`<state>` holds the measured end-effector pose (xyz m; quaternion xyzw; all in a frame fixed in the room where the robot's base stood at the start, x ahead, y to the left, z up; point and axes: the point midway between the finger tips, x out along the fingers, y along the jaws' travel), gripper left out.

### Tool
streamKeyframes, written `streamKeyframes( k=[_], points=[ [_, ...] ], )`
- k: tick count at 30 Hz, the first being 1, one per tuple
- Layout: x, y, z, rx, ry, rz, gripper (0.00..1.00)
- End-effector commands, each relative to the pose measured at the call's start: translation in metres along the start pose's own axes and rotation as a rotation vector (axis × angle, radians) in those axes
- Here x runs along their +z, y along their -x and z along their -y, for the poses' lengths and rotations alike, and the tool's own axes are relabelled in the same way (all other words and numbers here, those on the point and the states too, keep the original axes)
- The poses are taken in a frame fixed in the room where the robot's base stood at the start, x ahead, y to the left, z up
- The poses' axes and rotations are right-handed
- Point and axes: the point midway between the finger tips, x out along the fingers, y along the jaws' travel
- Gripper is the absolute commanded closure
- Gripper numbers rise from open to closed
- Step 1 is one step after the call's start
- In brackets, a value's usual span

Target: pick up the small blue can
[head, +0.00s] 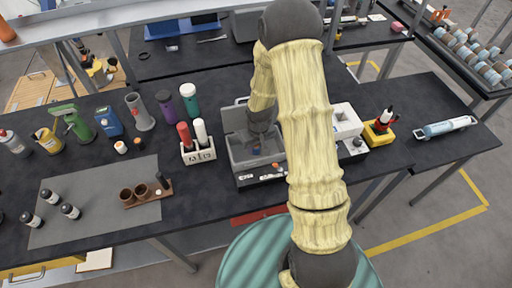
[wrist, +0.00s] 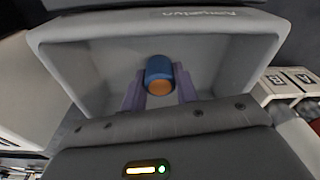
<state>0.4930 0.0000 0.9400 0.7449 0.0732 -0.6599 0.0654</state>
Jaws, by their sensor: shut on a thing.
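The small blue can (wrist: 158,70) has a blue side and an orange end facing the wrist camera. My gripper (wrist: 159,92) is shut on it, with one purple-grey finger on each side. In the wrist view the can is framed by the walls of a grey bin (wrist: 85,65). In the head view my gripper (head: 257,148) points down into the grey bin (head: 240,152), and a small bit of blue shows at its tip. Whether the can touches the bin floor cannot be told.
A white holder (head: 199,155) with red and white bottles stands just left of the bin. A white box (head: 345,120) and a yellow case (head: 379,134) stand to the right. A grey mat (head: 95,222) holds dark bottles and a wooden cup rack (head: 147,193).

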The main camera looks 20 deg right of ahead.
Motion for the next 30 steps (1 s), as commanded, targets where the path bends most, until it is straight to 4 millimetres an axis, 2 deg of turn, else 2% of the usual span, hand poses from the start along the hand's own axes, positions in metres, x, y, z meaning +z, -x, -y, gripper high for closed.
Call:
streamKeyframes(
  k=[5, 8, 18, 21, 25, 30],
  points=[
    [-0.003, 0.023, -0.001, 0.001, -0.001, -0.004, 0.92],
    [-0.007, 0.043, -0.001, 0.001, -0.002, -0.007, 0.92],
    [-0.017, 0.13, -0.001, 0.002, -0.002, -0.007, 0.92],
    [-0.019, 0.15, -0.001, 0.001, -0.001, -0.005, 0.92],
    [-0.02, 0.166, 0.0, 0.0, 0.0, -0.002, 0.92],
    [-0.021, 0.173, 0.0, -0.001, -0.001, 0.0, 0.92]
  ],
)
